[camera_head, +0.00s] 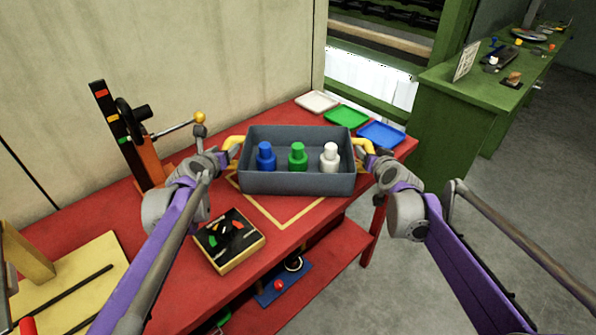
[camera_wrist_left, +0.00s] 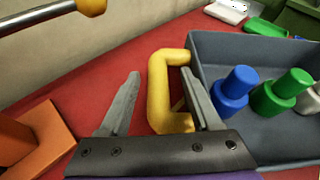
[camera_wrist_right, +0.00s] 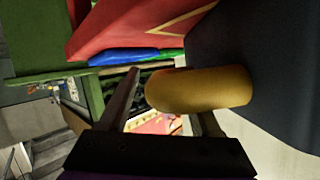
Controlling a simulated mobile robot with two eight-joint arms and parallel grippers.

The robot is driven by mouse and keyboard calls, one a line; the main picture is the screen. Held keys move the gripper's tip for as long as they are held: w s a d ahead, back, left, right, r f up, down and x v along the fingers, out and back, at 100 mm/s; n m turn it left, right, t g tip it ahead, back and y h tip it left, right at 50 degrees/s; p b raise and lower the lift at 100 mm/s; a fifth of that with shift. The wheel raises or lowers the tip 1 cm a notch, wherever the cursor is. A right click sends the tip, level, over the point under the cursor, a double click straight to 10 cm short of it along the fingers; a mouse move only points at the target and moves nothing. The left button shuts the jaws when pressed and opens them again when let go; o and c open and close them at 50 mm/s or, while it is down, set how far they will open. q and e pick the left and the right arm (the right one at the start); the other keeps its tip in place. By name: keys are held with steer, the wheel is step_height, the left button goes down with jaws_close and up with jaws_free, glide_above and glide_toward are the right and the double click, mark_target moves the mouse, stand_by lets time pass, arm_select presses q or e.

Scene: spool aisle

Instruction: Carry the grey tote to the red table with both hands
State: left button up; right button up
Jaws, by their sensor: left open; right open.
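The grey tote (camera_head: 300,183) stands on the red table (camera_head: 330,215), over the back part of a yellow outline. It holds a blue bottle (camera_head: 265,158), a green bottle (camera_head: 298,158) and a white bottle (camera_head: 330,158), all upright. My left gripper (camera_head: 226,157) is open at the left yellow handle (camera_head: 234,142); in the left wrist view this handle (camera_wrist_left: 158,85) lies between the parted fingers. My right gripper (camera_head: 370,160) is open at the right yellow handle (camera_head: 362,144); in the right wrist view this handle (camera_wrist_right: 200,88) crosses between the fingers, and contact cannot be told.
White (camera_head: 317,101), green (camera_head: 346,116) and blue (camera_head: 381,133) trays lie behind the tote. A lever stand (camera_head: 130,130) is at left, a dial box (camera_head: 228,240) in front. A green workbench (camera_head: 465,110) stands at back right; grey floor is clear at right.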

steer(key=shift+s, duration=0.1)
arm_select(q)
steer(key=d+v, duration=0.1)
steer(key=v, duration=1)
steer(key=shift+a, duration=0.5)
arm_select(e)
steer(key=v, duration=1.2)
arm_select(q)
steer(key=shift+s, duration=0.1)
